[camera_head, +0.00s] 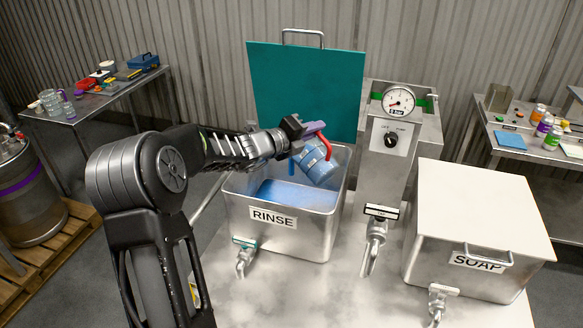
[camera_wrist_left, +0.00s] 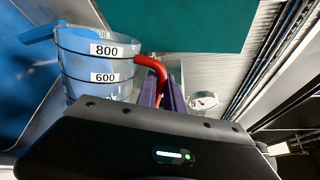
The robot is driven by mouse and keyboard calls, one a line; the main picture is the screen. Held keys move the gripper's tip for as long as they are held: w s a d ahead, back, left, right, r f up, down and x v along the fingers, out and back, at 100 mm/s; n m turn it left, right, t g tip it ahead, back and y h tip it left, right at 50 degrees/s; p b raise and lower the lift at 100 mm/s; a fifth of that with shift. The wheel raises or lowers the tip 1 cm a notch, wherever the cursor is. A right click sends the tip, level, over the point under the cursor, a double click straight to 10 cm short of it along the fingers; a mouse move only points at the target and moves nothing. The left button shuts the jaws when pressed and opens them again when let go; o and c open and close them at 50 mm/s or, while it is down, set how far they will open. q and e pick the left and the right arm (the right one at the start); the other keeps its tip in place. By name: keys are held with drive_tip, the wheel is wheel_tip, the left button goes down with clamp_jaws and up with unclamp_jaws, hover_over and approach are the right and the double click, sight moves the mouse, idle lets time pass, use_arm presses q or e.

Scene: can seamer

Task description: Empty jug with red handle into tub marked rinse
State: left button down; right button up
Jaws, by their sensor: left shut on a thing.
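The jug with the red handle (camera_head: 313,160) is clear with a bluish tint and hangs tilted over the open tub marked RINSE (camera_head: 325,222). In the left wrist view the jug (camera_wrist_left: 88,70) shows marks 800 and 600, and its spout points left. My left gripper (camera_head: 312,130) is shut on the red handle (camera_wrist_left: 152,68), with its purple fingers around it. The tub has blue liquid inside, and its teal lid (camera_head: 305,90) stands open behind. I cannot tell how much liquid the jug holds. My right gripper does not show.
A machine with a gauge (camera_head: 398,99) and a tap stands right of the tub. A closed tub marked SOAP (camera_head: 478,222) is at the right. Side tables with jugs (camera_head: 52,101) and bottles (camera_head: 545,125) stand left and right.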

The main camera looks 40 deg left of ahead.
use_arm(q)
drive_tip(key=shift+r, duration=0.1)
drive_tip(key=shift+w+a+r+n+h, duration=0.15)
drive_tip(key=shift+a+r+n, duration=0.25)
drive_tip(key=shift+a, duration=0.1)
drive_tip(key=shift+w+a+r+n+h, duration=0.15)
drive_tip(key=shift+a+r+n, duration=0.1)
drive_tip(key=shift+a+n, duration=0.2)
drive_tip(key=shift+s, duration=0.1)
drive_tip(key=shift+a, duration=0.1)
drive_tip(key=shift+w+a+r+n, duration=0.15)
drive_tip(key=shift+a+r+n, duration=0.15)
drive_tip(key=shift+a, duration=0.2)
drive_tip(key=shift+w+a+r+n, duration=0.1)
drive_tip(key=shift+a+r+n, duration=0.1)
drive_tip(key=shift+a+n, duration=0.25)
